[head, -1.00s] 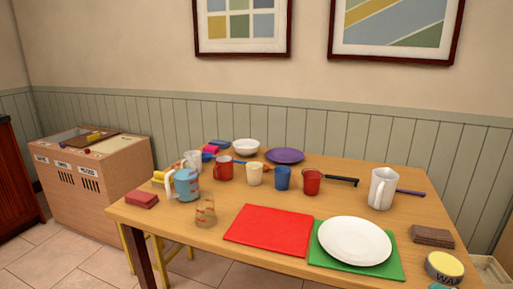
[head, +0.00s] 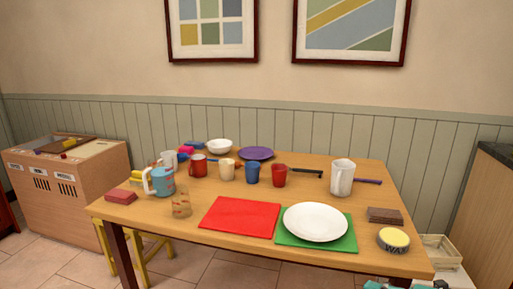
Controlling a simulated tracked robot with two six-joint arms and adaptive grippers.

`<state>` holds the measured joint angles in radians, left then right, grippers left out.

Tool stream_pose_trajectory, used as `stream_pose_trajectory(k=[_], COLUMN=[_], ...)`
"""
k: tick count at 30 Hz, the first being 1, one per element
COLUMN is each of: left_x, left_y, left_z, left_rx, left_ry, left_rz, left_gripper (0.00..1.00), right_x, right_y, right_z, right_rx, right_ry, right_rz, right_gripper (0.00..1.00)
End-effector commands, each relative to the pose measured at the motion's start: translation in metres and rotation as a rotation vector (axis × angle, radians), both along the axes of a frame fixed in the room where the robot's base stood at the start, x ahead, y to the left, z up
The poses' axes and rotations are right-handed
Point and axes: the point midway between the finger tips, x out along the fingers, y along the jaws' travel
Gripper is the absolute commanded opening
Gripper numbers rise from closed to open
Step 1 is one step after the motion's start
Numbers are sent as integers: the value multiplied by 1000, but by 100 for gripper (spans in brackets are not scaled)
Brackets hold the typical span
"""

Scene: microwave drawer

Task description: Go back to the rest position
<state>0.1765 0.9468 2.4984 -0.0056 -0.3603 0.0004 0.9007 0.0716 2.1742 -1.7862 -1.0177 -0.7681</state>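Neither of my grippers can be made out in the head view. Small teal shapes show at the bottom edge, right of centre, too cut off to identify. The wooden table (head: 150,215) stands before me. On it lie a red board (head: 240,216) and a green board (head: 287,242) with a white plate (head: 315,222) on top. A white pitcher (head: 342,178), a blue cup (head: 252,173), red mugs (head: 198,166) and a teal jug (head: 160,182) stand behind them.
A wooden bin cabinet (head: 85,195) stands at the left. A yellow stool (head: 150,259) is partly under the table. A wax tin (head: 393,239) sits near the table's right edge. A pale crate (head: 442,252) and a dark-topped counter (head: 487,205) are at the right.

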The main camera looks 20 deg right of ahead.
Motion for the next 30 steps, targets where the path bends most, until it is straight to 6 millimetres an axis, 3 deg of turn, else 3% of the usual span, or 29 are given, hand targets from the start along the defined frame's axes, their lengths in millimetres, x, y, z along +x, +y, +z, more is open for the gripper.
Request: stream_pose_trajectory(k=[8, 11, 14, 18, 21, 25, 30], left_x=[0, 0, 0, 0, 0, 0, 0], left_y=[0, 0, 0, 0, 0, 0, 0], left_z=[0, 0, 0, 0, 0, 0, 0], left_rx=[0, 0, 0, 0, 0, 0, 0], left_ry=[0, 0, 0, 0, 0, 0, 0], left_rz=[0, 0, 0, 0, 0, 0, 0], left_gripper=[40, 40, 40, 40, 40, 40, 40], right_x=[45, 62, 67, 40, 2, -49, -97], right_y=[97, 150, 208, 270, 292, 295, 278], right_z=[-49, -84, -134, -216, -268, -312, -338], right_rx=[251, 414, 590, 762, 827, 870, 937], right_ry=[82, 205, 419, 797, 1051, 1278, 1431], right_rz=[122, 102, 12, -235, -480, -809, -1231], right_gripper=[17, 17, 17, 17, 17, 17, 17])
